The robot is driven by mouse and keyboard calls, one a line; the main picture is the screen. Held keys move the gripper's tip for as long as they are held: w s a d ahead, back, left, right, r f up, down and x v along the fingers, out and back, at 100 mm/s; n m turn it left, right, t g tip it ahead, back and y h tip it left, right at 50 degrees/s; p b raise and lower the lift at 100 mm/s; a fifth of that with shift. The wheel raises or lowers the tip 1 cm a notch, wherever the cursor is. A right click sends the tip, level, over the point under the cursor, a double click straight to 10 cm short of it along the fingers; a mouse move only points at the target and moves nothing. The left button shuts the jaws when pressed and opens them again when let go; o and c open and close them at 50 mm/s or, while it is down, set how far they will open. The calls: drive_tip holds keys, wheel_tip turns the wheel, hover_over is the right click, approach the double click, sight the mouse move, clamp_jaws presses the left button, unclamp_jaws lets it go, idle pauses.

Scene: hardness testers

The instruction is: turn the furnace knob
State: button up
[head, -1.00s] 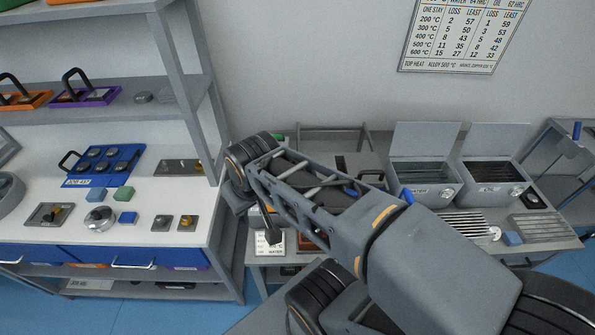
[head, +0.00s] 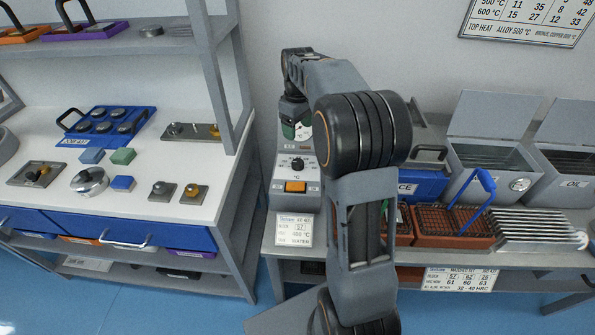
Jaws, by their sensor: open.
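The furnace control panel (head: 307,186) is a grey box front on the bench, left of my arm. Its black furnace knob (head: 297,164) sits on a marked dial, with an orange button (head: 296,186) below it.
A shelf post (head: 207,70) stands left.

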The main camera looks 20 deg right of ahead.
sight(298, 162)
drive_tip(key=f+b, duration=0.1)
drive_tip(key=f, duration=0.6)
drive_tip(key=f+b, duration=0.1)
drive_tip(key=f, duration=0.6)
drive_tip(key=shift+w+d+f+b, duration=0.1)
drive_tip(key=shift+w+b, duration=0.1)
drive_tip(key=shift+b, duration=0.15)
drive_tip(key=c, duration=0.9)
